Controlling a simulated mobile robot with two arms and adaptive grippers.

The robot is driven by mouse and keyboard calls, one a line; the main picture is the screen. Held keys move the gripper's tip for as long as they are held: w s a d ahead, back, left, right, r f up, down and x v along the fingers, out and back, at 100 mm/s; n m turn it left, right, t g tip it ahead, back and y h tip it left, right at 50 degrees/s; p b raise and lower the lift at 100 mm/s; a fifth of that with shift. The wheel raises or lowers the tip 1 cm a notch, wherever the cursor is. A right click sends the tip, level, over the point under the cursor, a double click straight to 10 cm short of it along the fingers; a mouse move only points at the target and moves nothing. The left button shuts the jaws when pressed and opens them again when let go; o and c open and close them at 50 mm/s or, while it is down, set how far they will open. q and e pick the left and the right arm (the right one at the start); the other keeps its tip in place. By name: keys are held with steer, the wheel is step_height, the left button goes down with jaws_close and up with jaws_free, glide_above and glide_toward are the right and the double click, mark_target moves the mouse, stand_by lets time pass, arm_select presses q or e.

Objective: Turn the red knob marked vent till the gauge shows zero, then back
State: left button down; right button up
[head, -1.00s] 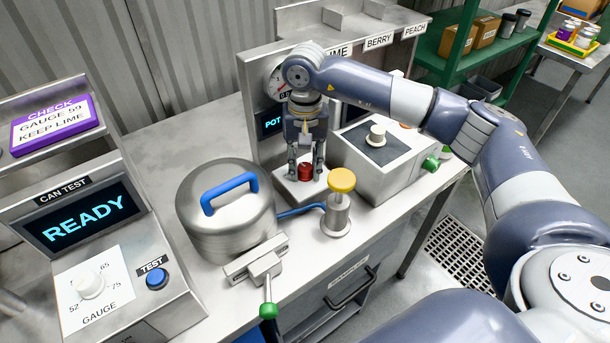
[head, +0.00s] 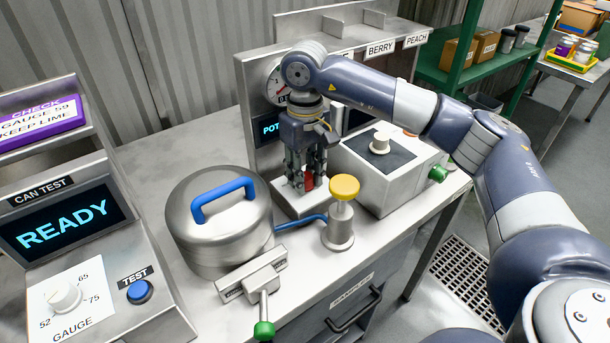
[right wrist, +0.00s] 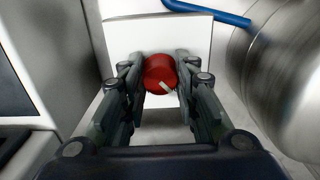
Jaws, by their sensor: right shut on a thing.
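The red knob (head: 309,184) sits on a pale block at the foot of the grey back panel, and shows in the right wrist view (right wrist: 158,70) with a pale mark on its lower right. My right gripper (head: 305,182) reaches down over it. Its two fingers are shut on the knob's sides, as the right wrist view also shows (right wrist: 161,78). The round white gauge (head: 274,84) on the panel is mostly hidden by my right arm, so I cannot read its needle. No vent lettering is legible. My left gripper is not in view.
A steel pot lid with a blue handle (head: 222,195) stands left of the knob. A yellow-topped plunger (head: 343,187) stands close in front, joined by a blue tube. The READY tester (head: 62,224) is at far left.

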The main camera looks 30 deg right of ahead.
stand_by(0.3)
steer(key=o, duration=1.1)
step_height(320, 180, up, 12)
steer(key=shift+r, duration=0.1)
